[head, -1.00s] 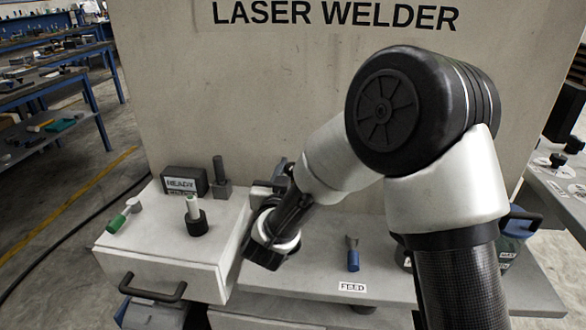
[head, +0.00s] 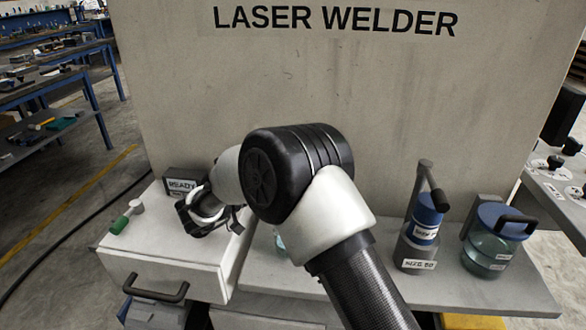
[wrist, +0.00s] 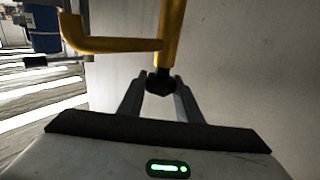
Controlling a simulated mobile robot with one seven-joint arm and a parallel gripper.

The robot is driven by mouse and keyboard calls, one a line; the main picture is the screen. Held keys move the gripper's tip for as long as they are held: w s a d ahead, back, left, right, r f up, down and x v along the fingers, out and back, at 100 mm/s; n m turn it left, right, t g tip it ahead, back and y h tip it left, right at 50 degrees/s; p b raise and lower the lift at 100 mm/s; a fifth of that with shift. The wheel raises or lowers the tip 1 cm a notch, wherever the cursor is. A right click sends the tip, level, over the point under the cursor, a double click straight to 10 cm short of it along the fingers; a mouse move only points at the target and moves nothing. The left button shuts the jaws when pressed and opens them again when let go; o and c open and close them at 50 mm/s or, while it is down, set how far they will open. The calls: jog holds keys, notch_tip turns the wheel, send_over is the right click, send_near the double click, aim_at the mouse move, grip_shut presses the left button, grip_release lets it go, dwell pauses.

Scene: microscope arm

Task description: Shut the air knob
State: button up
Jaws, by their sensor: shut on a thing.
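My gripper (wrist: 158,88) is shut on the small dark end piece (wrist: 158,80) below an upright yellow bar in the wrist view. A second yellow bar (wrist: 115,44) runs left from the upright one and bends up at its end. In the head view my gripper (head: 207,218) is over the right part of the white box top, partly covered by my arm. The yellow bars do not show beside it there. No part in view is labelled as the air knob, and I cannot tell whether the held piece belongs to it.
The white box (head: 150,240) has a READY block (head: 182,182) and a green-handled piece (head: 122,222) on top. Canisters (head: 420,225) (head: 490,245) stand right on the grey shelf. The large LASER WELDER panel (head: 400,90) rises behind. Black knobs (head: 571,146) sit at far right.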

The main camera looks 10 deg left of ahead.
jog(key=shift+r, duration=0.1)
dwell(0.4)
jog(key=o, duration=1)
jog(key=shift+o, duration=0.2)
jog(key=p+v, duration=0.1)
jog(key=v, duration=0.6)
jog(key=shift+a, duration=0.2)
